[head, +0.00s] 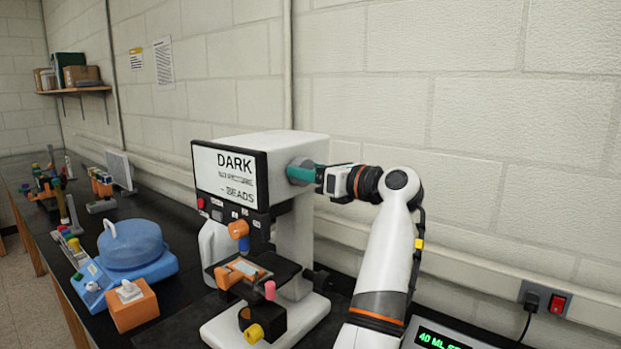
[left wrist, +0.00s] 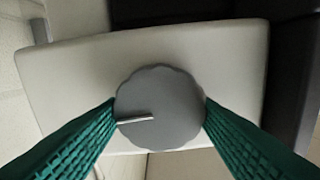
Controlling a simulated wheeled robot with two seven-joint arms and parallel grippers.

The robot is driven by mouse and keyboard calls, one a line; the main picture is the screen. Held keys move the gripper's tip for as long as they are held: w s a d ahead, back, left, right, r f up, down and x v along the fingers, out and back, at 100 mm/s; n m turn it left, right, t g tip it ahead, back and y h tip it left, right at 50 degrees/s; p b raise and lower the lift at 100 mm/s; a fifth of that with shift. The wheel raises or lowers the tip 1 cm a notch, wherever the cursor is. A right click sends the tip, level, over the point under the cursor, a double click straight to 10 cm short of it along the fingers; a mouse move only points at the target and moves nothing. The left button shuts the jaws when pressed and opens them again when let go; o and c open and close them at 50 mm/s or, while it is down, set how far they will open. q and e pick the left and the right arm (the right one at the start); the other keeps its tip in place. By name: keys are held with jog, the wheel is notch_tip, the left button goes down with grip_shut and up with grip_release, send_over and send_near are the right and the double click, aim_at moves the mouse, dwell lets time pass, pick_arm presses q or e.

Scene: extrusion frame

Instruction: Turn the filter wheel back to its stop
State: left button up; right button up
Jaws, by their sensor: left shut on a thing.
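The filter wheel (left wrist: 165,100) is a grey knob with a scalloped edge on the side of the white microscope (head: 296,230). A pale pointer line on its face runs from near the centre to the lower left in the left wrist view. My left gripper (head: 303,174) has teal fingers, one on each side of the wheel, shut on its rim. In the head view the fingers partly cover the wheel (head: 293,168). The microscope's screen (head: 224,176) reads "DARK" at the top and "BEADS" lower down; the middle line is too small to read. My right gripper is not in view.
A blue round-topped device (head: 133,245) and an orange block (head: 132,305) stand left of the microscope on the black bench. A display with green text (head: 442,339) sits at the lower right. The wall (head: 480,120) is close behind the arm.

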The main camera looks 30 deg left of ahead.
pick_arm(q)
jog(key=shift+s+f+n+b, duration=0.15)
jog(key=shift+n+b, duration=2.5)
jog(key=shift+n, duration=1.6)
jog(key=shift+s+f+n+b, duration=0.1)
jog(key=shift+n+b, duration=2.55)
jog(key=shift+n, duration=1.6)
jog(key=o, duration=0.9)
jog(key=shift+a, duration=0.1)
jog(key=shift+o, duration=0.2)
jog(key=d+b, duration=0.2)
jog(key=d, duration=1)
jog(key=shift+s, duration=0.45)
